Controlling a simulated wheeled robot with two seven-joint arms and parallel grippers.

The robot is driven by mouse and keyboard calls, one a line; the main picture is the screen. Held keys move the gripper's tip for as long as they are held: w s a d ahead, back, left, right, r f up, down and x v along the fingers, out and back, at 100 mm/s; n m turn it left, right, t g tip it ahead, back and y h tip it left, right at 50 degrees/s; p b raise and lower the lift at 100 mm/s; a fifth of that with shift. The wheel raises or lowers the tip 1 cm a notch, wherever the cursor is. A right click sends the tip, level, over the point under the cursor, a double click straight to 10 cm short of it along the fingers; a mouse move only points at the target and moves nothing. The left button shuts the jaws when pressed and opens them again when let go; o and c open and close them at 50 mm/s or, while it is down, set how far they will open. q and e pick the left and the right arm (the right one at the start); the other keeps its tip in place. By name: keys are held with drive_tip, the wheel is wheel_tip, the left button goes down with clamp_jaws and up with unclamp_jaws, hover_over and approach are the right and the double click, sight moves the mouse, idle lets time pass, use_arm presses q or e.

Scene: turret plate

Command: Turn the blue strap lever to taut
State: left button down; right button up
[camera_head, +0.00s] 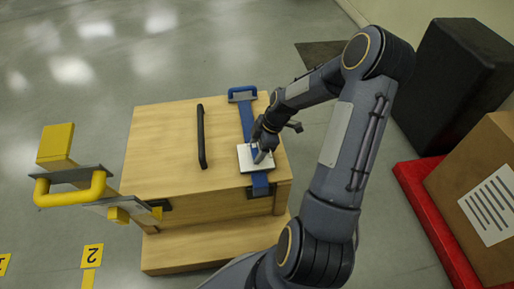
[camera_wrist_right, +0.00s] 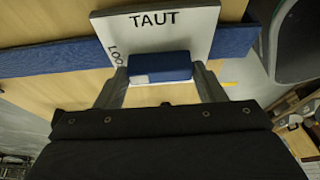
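The blue strap lever (camera_wrist_right: 160,67) shows in the right wrist view as a blue block at the lower part of a white plate (camera_wrist_right: 190,35). The plate reads "TAUT" at its top and "LOO" at its left, with the rest of that word hidden by the lever. My right gripper (camera_wrist_right: 160,85) has one finger on each side of the lever, apparently touching it. In the head view the right gripper (camera_head: 262,155) is over the white plate (camera_head: 246,160), hiding the lever. A blue strap (camera_head: 261,184) runs under the plate. My left gripper is not in view.
The strap lies on a wooden crate (camera_head: 165,150) with a black handle (camera_head: 202,137) on its lid. A yellow handle (camera_head: 70,190) on a metal bracket sticks out at the left. A cardboard box (camera_head: 480,200) and black case (camera_head: 455,85) stand at right.

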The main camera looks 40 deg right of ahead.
drive_tip(key=c, duration=0.5)
drive_tip(key=shift+o, duration=0.2)
